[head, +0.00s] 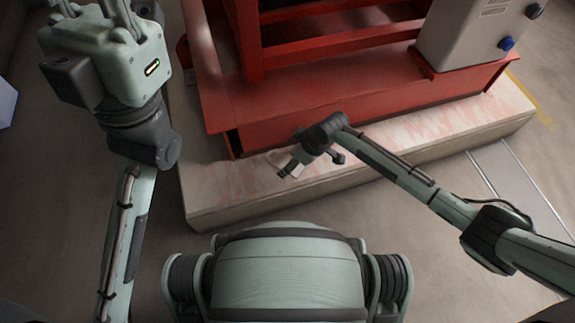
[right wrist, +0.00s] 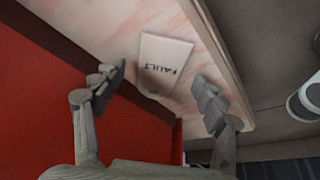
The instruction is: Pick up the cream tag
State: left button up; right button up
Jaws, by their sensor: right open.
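The cream tag (right wrist: 165,60) is a flat rectangular card with the dark word FAULT, lying on the pale plinth (right wrist: 110,25) in the right wrist view. My right gripper (right wrist: 159,90) is open, its two fingers apart on either side of the tag's near end, not closed on it. In the head view the right gripper (head: 289,166) is low over the plinth beside the red frame; the tag is mostly hidden or too small to make out there. My left gripper (head: 97,8) is at the top left, cut off by the picture's edge, away from the tag.
The red steel frame (head: 350,105) stands on the plinth, close behind the right gripper. A grey box (head: 470,40) with blue and dark knobs is at the upper right. The concrete floor (head: 420,260) in front of the plinth is clear.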

jog(key=shift+w+a+f, duration=0.1)
jog(key=shift+a+f, duration=0.05)
jog(key=shift+f, duration=0.1)
jog(key=shift+f, duration=0.3)
dwell(0.4)
jog(key=c, duration=1.1)
jog(key=shift+c, duration=0.2)
